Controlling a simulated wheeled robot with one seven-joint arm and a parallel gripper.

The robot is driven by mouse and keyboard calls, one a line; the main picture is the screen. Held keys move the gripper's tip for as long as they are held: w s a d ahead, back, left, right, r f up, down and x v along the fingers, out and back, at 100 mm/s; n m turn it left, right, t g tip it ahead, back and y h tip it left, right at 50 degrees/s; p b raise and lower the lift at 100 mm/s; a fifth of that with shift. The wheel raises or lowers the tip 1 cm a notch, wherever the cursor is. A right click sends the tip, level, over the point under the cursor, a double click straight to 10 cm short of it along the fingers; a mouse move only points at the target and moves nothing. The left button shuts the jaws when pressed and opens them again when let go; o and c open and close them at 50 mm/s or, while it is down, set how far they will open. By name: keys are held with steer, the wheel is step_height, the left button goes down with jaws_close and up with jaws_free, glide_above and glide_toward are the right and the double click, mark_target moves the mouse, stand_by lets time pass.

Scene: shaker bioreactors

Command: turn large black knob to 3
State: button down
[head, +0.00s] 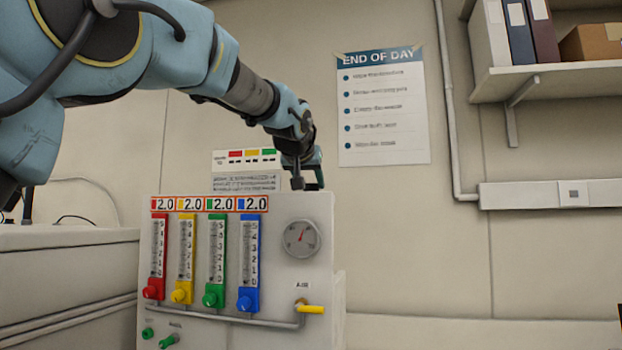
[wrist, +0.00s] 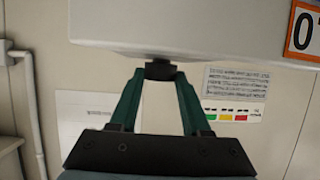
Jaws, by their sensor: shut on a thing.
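The large black knob (wrist: 160,70) shows in the wrist view as a small dark shape at the edge of the pale gas box. My gripper (wrist: 160,77) has its two green fingers converging on the knob, one on each side, shut on it. In the head view my gripper (head: 306,182) reaches down to the top edge of the gas box (head: 270,290), right of the middle. There the knob is mostly hidden by the fingers. I cannot read a scale or the knob's setting in either view.
The box front carries red (head: 155,255), yellow (head: 183,255), green (head: 214,255) and blue (head: 248,255) flow tubes, labelled 2.0. A round gauge (head: 300,238) and a yellow-handled valve (head: 311,309) are at right. A wall shelf (head: 545,80) is at upper right.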

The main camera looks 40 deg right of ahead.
steer(key=shift+m+g+h+p, duration=0.3)
steer(key=shift+m+g+p, duration=0.05)
steer(key=shift+m+g, duration=0.05)
stand_by(0.4)
steer(key=shift+c, duration=1.8)
jaws_free()
steer(key=b+v, duration=0.4)
steer(key=v, duration=0.6)
steer(key=shift+s+a+r, duration=0.15)
steer(key=shift+a+r, duration=0.05)
steer(key=shift+a, duration=0.1)
